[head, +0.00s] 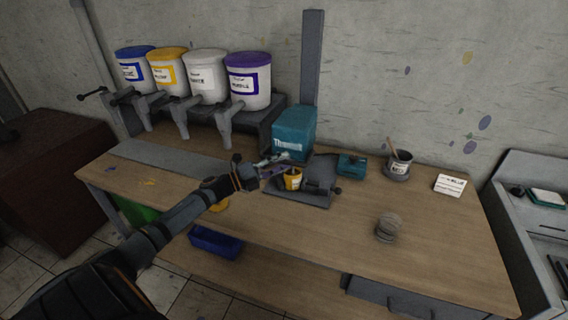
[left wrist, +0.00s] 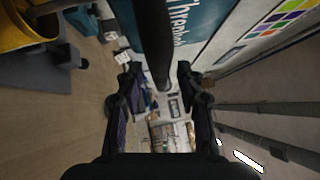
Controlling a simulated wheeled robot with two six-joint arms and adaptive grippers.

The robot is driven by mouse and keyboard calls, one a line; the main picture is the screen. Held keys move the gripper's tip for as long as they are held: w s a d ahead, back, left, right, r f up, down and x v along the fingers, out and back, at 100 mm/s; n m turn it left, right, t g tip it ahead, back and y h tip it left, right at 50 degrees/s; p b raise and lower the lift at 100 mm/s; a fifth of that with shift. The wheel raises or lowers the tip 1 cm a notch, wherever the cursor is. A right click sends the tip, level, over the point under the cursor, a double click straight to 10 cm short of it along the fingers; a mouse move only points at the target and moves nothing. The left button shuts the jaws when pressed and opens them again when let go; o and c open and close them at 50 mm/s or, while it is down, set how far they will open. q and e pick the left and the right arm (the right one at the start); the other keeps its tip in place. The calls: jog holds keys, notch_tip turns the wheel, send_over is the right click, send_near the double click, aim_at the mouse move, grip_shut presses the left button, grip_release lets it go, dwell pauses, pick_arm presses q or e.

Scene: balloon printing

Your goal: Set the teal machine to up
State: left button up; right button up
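The teal machine (head: 293,135) stands near the back of the wooden table, its body marked with white lettering. Its teal face (left wrist: 195,20) also shows at the top of the left wrist view. My left gripper (head: 272,165) is at the machine's front left. In the left wrist view its fingers are apart, with a dark bar (left wrist: 155,45) between them; I cannot tell whether they touch it. My right gripper is out of view.
Several lidded paint buckets (head: 206,76) stand on a dark rack at the back left. A small teal block (head: 351,165), a grey cup (head: 399,162) and a grey rounded stack (head: 387,228) are to the right. The table's front right is mostly clear.

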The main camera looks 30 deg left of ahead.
pick_arm(q)
jog(key=shift+w+d+r, duration=0.15)
jog(key=shift+w+d, duration=0.1)
jog(key=shift+w, duration=0.1)
grip_shut()
